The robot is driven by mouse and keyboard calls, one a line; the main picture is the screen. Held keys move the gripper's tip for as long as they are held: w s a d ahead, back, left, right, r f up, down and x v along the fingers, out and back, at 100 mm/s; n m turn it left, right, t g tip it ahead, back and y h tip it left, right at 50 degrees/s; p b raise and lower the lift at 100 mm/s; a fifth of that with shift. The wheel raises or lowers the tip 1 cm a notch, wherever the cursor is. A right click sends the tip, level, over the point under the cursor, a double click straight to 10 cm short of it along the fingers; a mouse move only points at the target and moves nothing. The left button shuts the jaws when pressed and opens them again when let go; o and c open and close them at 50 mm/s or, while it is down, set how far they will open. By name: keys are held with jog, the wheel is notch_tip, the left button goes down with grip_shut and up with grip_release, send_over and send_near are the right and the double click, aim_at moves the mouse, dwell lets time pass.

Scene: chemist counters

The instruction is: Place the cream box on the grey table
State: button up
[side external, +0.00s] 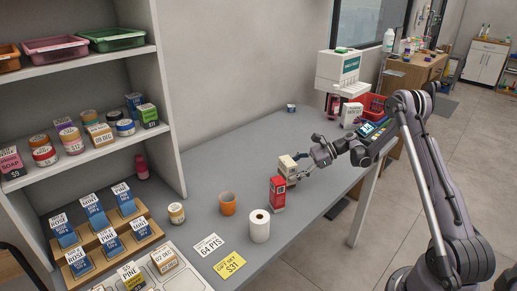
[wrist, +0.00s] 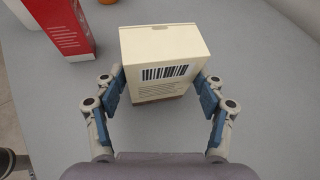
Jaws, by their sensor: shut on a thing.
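The cream box (wrist: 163,54) is between the two fingers of my gripper (wrist: 160,95) in the wrist view. It has a barcode and printed text on the near face. The fingers are shut on its sides. In the side external view the cream box (side external: 287,166) is upright at or just above the grey table (side external: 240,160), and my gripper (side external: 300,172) reaches it from the right. Whether its base touches the table I cannot tell.
A red box (side external: 278,193) stands close beside the cream box; it also shows in the wrist view (wrist: 66,25). A white roll (side external: 260,226) and an orange cup (side external: 227,204) are nearby. A white dispenser (side external: 337,70) stands farther back. The table behind the cream box is clear.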

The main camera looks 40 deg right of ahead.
jog(key=shift+f, duration=0.15)
jog(key=o, duration=1.4)
